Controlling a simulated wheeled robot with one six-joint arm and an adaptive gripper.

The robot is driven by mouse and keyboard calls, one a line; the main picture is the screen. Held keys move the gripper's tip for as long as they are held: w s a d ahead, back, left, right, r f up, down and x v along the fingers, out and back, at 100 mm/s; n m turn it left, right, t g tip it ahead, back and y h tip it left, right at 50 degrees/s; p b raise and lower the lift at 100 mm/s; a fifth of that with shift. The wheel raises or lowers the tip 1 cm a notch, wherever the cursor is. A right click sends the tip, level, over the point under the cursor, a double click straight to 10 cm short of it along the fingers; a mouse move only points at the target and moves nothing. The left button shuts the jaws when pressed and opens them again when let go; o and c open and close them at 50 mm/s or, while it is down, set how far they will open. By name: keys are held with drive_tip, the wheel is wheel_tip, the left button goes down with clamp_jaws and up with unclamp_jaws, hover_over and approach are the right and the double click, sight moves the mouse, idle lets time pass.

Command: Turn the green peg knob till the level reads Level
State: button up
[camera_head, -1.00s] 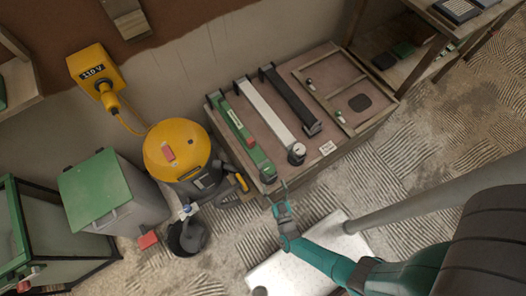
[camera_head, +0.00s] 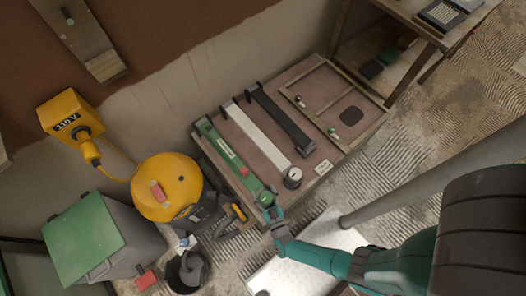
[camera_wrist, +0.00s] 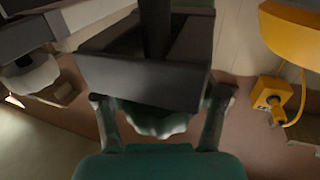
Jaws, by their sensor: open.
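The green bar (camera_head: 222,150) lies at the left of the shallow brown tray, with a small red mark along it. Its near end (camera_head: 267,197) is where a peg knob would sit, but it is too small to make out there. My gripper (camera_head: 275,213) is right at this near end. In the wrist view, my gripper's two fingers (camera_wrist: 163,108) stand apart on either side of a pale green rounded knob (camera_wrist: 160,126), partly hidden by a dark block above it. I cannot tell whether the fingers touch it. No level reading is legible.
A white bar (camera_head: 252,131) with a round end knob (camera_head: 292,177) and a black bar (camera_head: 282,118) lie alongside in the tray (camera_head: 349,147). A yellow vacuum (camera_head: 168,187), a green-lidded bin (camera_head: 90,238) and a dark bucket (camera_head: 187,270) crowd the left.

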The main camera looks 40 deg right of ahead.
drive_tip(key=shift+c, duration=0.3)
drive_tip(key=c, duration=0.9)
drive_tip(key=shift+n+t+y, duration=0.3)
drive_tip(key=shift+n+y, duration=0.6)
drive_tip(key=shift+y, duration=0.5)
drive_tip(key=shift+a+n+y, duration=0.25)
drive_tip(key=shift+n+y, duration=0.65)
drive_tip(key=shift+y, duration=0.5)
drive_tip(key=shift+a+n+g+y, duration=0.2)
drive_tip(key=shift+n+y, duration=0.55)
drive_tip(key=shift+y, duration=0.4)
drive_tip(key=shift+a+n+g+y, duration=0.1)
drive_tip(key=shift+n+g+y, duration=0.1)
drive_tip(key=shift+n+y, duration=0.8)
drive_tip(key=shift+a+n+g+y, duration=0.2)
drive_tip(key=shift+n+y, duration=0.35)
drive_tip(key=shift+y, duration=0.8)
drive_tip(key=shift+s+a+n+g+y, duration=0.1)
drive_tip(key=shift+a+n+g+y, duration=0.1)
drive_tip(key=shift+n+g+y, duration=0.85)
drive_tip(key=shift+s+a+n+g+y, duration=0.15)
drive_tip(key=shift+n+g+y, duration=0.6)
drive_tip(key=shift+y, duration=0.55)
drive_tip(key=shift+s+a+n+g+y, duration=0.1)
drive_tip(key=shift+a+n+g+y, duration=0.1)
drive_tip(key=shift+n+g+y, duration=0.75)
drive_tip(key=shift+y, duration=0.3)
